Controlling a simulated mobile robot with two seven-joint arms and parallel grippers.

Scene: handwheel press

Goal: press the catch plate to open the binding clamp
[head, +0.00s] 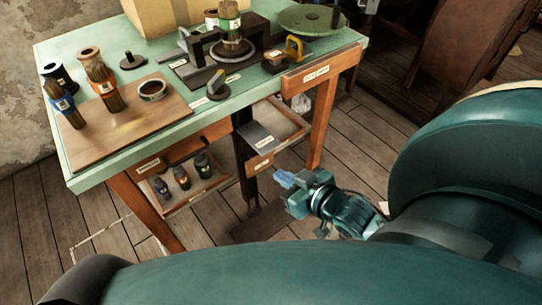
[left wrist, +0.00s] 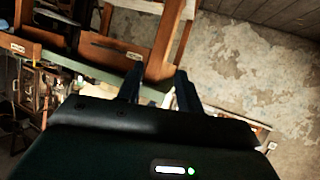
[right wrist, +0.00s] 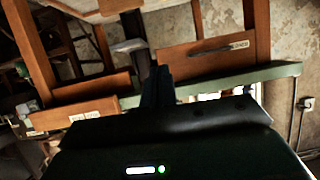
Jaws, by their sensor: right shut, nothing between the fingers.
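A bound brush (head: 229,28) with a green band stands upright in a dark clamp-like frame (head: 197,48) at the back of the green bench. A grey plate with a label (head: 257,138) sits tilted below the bench edge, above an open drawer. I cannot tell for certain which part is the catch plate. My right gripper (head: 283,179) is below and in front of the bench, low over the floor, apart from the plate. It is shut and empty, and its closed fingers show in the right wrist view (right wrist: 158,85). My left gripper (left wrist: 158,90) shows only in the left wrist view, open and empty.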

